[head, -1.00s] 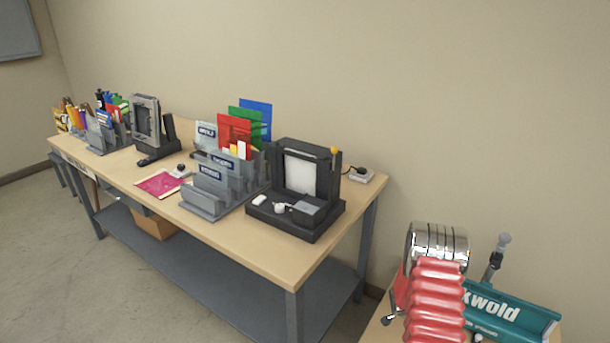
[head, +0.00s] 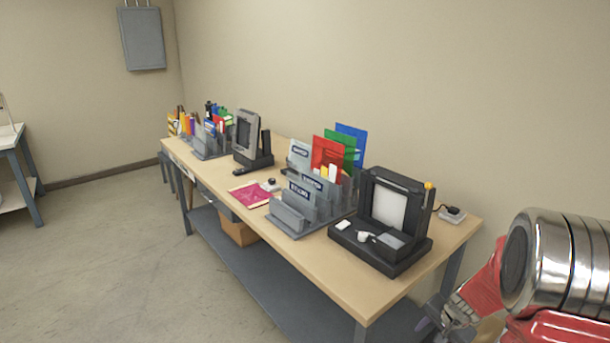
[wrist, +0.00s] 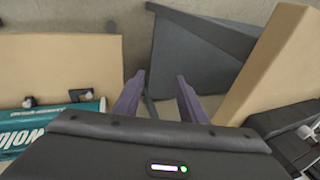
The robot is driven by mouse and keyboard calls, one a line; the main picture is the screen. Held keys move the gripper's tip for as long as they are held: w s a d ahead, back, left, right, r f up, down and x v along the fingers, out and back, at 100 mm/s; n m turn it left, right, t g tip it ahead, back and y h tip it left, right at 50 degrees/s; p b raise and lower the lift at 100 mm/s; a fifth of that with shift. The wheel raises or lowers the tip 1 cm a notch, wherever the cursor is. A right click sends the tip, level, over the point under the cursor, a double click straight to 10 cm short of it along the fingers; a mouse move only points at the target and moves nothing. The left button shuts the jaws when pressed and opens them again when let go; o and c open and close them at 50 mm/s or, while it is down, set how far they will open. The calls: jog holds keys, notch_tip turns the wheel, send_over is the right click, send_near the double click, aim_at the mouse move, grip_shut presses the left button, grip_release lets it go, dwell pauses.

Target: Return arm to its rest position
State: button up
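My gripper (wrist: 160,76) is in the wrist view, with its two purple fingers apart and nothing between them. It points down past table edges toward the floor. In the head view my red and chrome arm fills the lower right corner. The end of the arm is low at the right end of the long wooden table (head: 340,288), and its fingers are too small there to read clearly.
A black machine (head: 385,215), grey file holders (head: 292,215), a pink sheet (head: 251,194) and a grey machine (head: 250,140) stand on the long table. A teal roll marked in white (wrist: 55,125) lies left in the wrist view. Floor (head: 120,250) at left is clear.

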jog(key=s+a+r+n, duration=0.5)
jog(key=s+a+r, duration=0.4)
jog(key=s+r, duration=0.4)
jog(key=s+a+r+n+t, duration=0.1)
jog(key=s+a+r+n, duration=0.4)
jog(key=s+a+r, duration=0.5)
jog(key=s+r, duration=0.3)
jog(key=r, duration=0.1)
jog(key=shift+n+h, duration=0.3)
jog(key=shift+h, duration=0.1)
jog(key=shift+r, duration=0.1)
